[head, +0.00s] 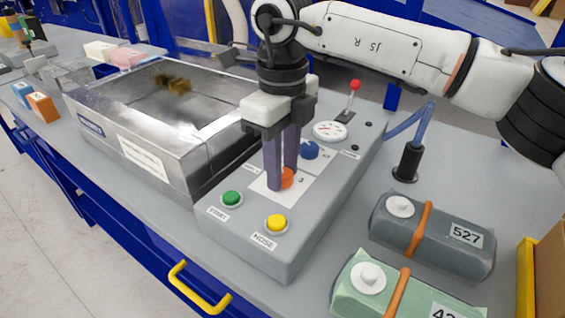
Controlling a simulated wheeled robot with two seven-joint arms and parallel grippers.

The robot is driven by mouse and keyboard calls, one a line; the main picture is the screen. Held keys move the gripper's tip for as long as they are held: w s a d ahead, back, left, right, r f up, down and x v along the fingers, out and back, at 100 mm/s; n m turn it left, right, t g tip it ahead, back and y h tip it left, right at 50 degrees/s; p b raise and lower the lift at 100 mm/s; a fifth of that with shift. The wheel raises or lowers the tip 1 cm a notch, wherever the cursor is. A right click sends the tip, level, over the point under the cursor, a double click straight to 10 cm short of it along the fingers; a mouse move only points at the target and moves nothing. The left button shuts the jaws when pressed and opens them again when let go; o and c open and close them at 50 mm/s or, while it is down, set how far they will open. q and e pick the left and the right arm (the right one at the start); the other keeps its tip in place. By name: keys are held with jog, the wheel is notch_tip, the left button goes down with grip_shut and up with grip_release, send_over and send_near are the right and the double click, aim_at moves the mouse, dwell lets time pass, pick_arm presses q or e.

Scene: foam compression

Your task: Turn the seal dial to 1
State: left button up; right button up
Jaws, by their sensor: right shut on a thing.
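A grey control box (310,235) stands on the bench. An orange dial (288,178) sits on a white label plate on its top, partly hidden by my fingers. A figure that looks like a 3 is printed to its right; the dial's pointer and the other marks cannot be made out. My right gripper (281,180) comes down from above with its purple fingers shut on the orange dial. A blue dial (309,151) sits just behind, clear of the fingers. My left gripper is not in view.
The box also carries a green button (231,199), a yellow button (276,223), a gauge (330,131) and a red-knobbed lever (355,86). An open metal chamber (180,150) stands left. Packs, grey (430,236) and green (385,290), lie right.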

dwell(0.3)
jog(key=o, duration=1)
jog(key=shift+o, duration=0.2)
jog(key=shift+r, duration=0.15)
notch_tip(320, 180, up, 10)
